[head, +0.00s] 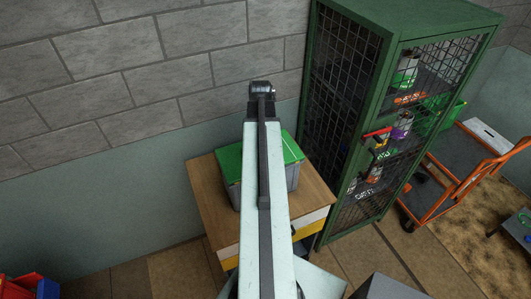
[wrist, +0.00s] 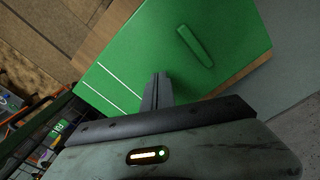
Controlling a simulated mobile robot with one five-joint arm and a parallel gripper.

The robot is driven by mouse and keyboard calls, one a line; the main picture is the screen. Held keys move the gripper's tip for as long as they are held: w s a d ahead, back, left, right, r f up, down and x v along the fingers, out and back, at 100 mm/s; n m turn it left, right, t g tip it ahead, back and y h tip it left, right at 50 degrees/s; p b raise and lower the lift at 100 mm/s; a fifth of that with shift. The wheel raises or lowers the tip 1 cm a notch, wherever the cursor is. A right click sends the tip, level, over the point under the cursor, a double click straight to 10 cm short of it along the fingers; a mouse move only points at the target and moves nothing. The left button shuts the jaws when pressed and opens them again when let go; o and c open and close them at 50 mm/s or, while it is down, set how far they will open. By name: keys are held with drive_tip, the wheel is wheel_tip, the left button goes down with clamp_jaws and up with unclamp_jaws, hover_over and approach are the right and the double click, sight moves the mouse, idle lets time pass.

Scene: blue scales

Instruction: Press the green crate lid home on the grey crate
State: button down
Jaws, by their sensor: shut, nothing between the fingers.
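The green crate lid (head: 229,162) lies on top of the grey crate (head: 293,178), on a wooden table, in the head view. My arm crosses in front and hides the middle of the lid and crate. In the wrist view the lid (wrist: 215,35) fills the upper middle, with a raised green handle and white lines. My gripper (wrist: 161,76) shows there with its fingers together, over the lid. I cannot tell whether the fingertips touch it. Whether the lid sits fully down on the crate is not clear.
The wooden table (head: 208,195) stands against the wall. A green mesh cabinet (head: 345,110) with cans stands close on its right. An orange trolley (head: 440,185) is farther right. Red and blue bins (head: 25,288) are at the lower left. Floor left of the table is clear.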

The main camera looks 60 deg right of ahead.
drive_tip(key=shift+f+b, duration=0.9)
idle(0.8)
wheel_tip(320, 180, up, 9)
drive_tip(key=p, duration=0.9)
idle(0.5)
